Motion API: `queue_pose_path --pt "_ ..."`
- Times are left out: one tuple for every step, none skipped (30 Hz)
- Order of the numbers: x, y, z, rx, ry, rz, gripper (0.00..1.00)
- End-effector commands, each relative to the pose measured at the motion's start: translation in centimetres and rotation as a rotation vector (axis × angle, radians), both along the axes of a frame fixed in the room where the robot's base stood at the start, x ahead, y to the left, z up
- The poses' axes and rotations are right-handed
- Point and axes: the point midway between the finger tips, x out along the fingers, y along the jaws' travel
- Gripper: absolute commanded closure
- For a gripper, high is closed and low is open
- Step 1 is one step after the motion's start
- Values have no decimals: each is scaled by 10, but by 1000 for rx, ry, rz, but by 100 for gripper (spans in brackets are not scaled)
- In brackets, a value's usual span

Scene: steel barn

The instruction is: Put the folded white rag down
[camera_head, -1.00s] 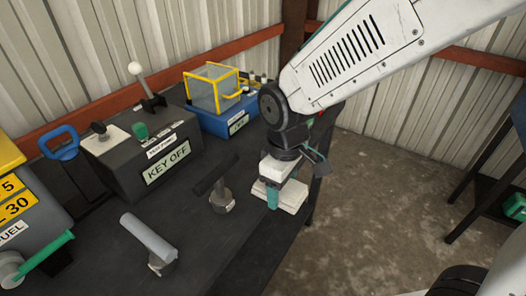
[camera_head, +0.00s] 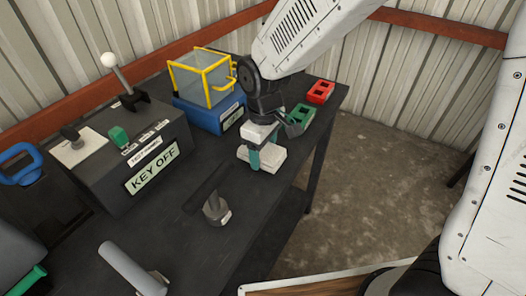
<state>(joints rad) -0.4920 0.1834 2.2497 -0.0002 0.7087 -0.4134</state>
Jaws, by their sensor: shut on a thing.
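The folded white rag (camera_head: 269,158) is a flat white pad at the right part of the dark bench (camera_head: 242,236). My gripper (camera_head: 255,160) points down at it, with a teal finger in front of the rag's near side. My gripper is shut on the rag. The far finger is hidden. The rag appears at or just above the bench top; I cannot tell whether it touches.
A black box marked KEY OFF (camera_head: 152,178) and a blue box with a yellow-framed clear cover (camera_head: 205,84) stand behind. Green (camera_head: 301,114) and red (camera_head: 320,92) blocks lie beyond my gripper. A grey-black knobbed handle (camera_head: 216,208) is in front. Bench space right of the handle is clear.

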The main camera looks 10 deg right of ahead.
Motion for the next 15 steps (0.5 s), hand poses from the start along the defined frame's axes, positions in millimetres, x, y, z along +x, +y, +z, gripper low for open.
queue_pose_path --pt "-1 0 -9 -3 5 1 60" --pt "-1 0 -13 -2 4 1 60" --pt "-1 0 -17 -2 3 1 60" --pt "-1 1 -18 -2 3 1 60" --pt "0 1 -19 -1 2 1 60" --pt "0 1 -19 0 0 2 60" --pt "0 1 -18 0 0 2 60" --pt "0 2 -18 0 0 2 60" --pt "-1 2 -18 0 0 3 60" --pt "-1 2 -18 0 0 3 60" --pt "-1 2 -18 0 0 3 60" --pt "-1 2 -19 -1 1 3 60" --pt "-1 2 -20 -1 1 3 60" --pt "-1 2 -21 -1 1 3 60" --pt "-1 2 -22 -1 1 3 60"
